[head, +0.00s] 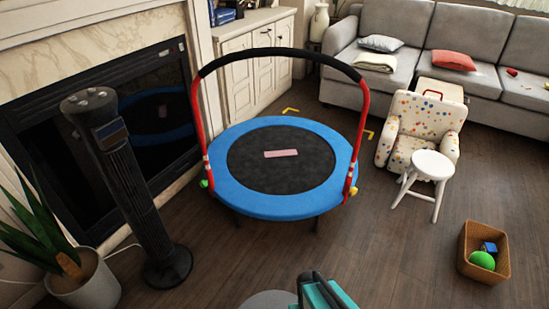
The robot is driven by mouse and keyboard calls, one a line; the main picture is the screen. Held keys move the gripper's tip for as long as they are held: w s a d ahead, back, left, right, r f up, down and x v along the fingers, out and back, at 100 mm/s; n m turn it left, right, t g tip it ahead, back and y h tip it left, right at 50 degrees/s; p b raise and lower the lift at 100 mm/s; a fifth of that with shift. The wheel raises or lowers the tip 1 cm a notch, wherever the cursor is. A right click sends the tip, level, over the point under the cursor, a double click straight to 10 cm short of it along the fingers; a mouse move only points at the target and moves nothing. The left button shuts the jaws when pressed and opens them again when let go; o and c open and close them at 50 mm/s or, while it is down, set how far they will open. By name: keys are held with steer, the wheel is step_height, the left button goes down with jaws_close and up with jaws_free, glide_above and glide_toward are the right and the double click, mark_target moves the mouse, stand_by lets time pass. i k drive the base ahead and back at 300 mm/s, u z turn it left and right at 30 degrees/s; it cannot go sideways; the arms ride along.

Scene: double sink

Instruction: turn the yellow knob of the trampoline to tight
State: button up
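The trampoline (232,191) stands in the middle of the floor, with a blue rim, a black mat and a red arched handlebar with black padding on top. A small yellow knob (353,191) sits low on the right leg of the handlebar, at the rim's right edge. A small green knob (204,183) sits at the same place on the left leg. The yellow knob is too small to read its setting. A teal and dark part of my arm shows at the bottom edge, well short of the trampoline. No gripper fingers can be made out.
A dark tower fan (128,180) and a potted plant (85,280) stand at left by the fireplace. A white stool (428,168), a dotted chair (425,118) and a toy basket (484,252) are at right. The floor in front of the trampoline is clear. A pink strip (281,154) lies on the mat.

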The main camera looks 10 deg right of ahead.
mark_target(352, 190)
steer(key=z, duration=0.05)
steer(key=i, duration=0.95)
steer(key=u, duration=0.1)
steer(key=k, duration=0.95)
steer(key=z, duration=0.15)
steer(key=i, duration=0.8)
steer(key=u, duration=0.05)
